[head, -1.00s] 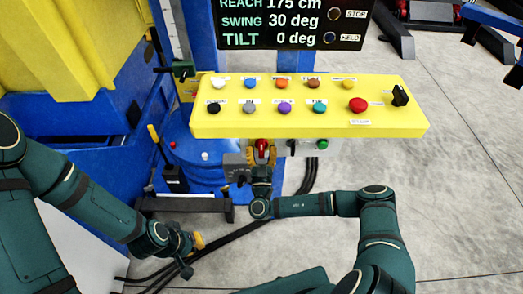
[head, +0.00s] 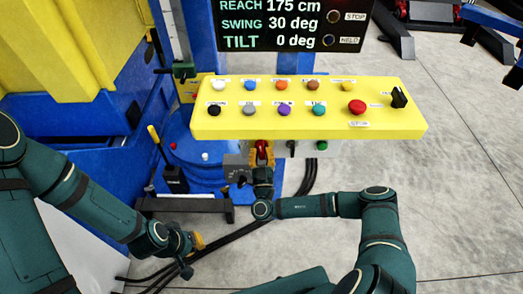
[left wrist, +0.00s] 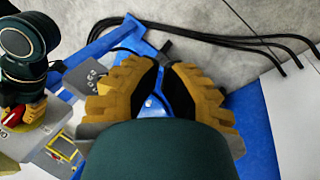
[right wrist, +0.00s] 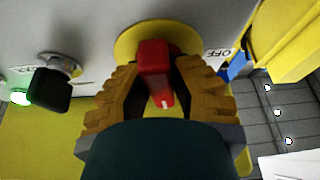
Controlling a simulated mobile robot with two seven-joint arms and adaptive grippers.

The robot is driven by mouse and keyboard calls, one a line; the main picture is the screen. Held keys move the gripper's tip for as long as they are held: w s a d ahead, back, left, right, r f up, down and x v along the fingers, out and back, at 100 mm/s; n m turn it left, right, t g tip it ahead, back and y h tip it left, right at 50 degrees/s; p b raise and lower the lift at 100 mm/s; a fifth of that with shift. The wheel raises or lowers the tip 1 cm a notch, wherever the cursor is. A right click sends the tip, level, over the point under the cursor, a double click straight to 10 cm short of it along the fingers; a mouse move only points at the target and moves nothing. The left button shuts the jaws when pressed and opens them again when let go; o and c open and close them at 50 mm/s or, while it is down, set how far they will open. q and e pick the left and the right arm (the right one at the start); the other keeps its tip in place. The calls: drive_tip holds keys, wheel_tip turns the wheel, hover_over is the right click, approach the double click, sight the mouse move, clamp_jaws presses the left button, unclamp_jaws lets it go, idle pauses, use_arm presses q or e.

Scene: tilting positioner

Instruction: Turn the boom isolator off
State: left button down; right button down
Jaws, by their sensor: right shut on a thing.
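The boom isolator has a red handle (right wrist: 155,72) on a round yellow plate (right wrist: 128,42), with an OFF label (right wrist: 216,53) to the right of it in the right wrist view. My right gripper (right wrist: 158,80) is shut on the red handle, one finger on each side. In the head view this gripper (head: 262,157) is just below the yellow button panel. The red handle (left wrist: 14,115) also shows at the left of the left wrist view.
The yellow panel (head: 340,125) with several coloured buttons and a red stop button (head: 357,106) overhangs the isolator. A black switch (right wrist: 50,88) and a lit green lamp (right wrist: 20,97) sit beside it.

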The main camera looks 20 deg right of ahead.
drive_tip(key=n+y+p, duration=0.1)
drive_tip(key=n, duration=0.1)
drive_tip(key=n+y+p, duration=0.1)
drive_tip(key=n, duration=0.1)
drive_tip(key=n+y+p, duration=0.1)
drive_tip(key=n, duration=0.1)
drive_tip(key=shift+d+r, duration=0.15)
drive_tip(key=shift+r, duration=0.15)
drive_tip(key=n+y+p, duration=0.1)
drive_tip(key=n+p, duration=0.2)
drive_tip(key=n, duration=0.1)
drive_tip(key=n+g+y+p, duration=0.1)
drive_tip(key=n+y+p, duration=0.1)
drive_tip(key=n+p, duration=0.1)
drive_tip(key=shift+r+n+g+p, duration=0.15)
drive_tip(key=shift+n+g+p, duration=0.15)
drive_tip(key=shift+n, duration=0.4)
drive_tip(key=n+g+p, duration=0.1)
drive_tip(key=n+p, duration=0.1)
drive_tip(key=n+y+p, duration=0.1)
drive_tip(key=n+p, duration=0.2)
drive_tip(key=shift+g, duration=0.4)
use_arm(q)
wheel_tip(320, 180, up, 18)
drive_tip(key=w+p, duration=0.1)
drive_tip(key=shift+w+a+f+t+p, duration=0.2)
drive_tip(key=shift+w+a+t+p, duration=0.1)
drive_tip(key=shift+a+p, duration=0.1)
use_arm(e)
drive_tip(key=shift+n, duration=0.7)
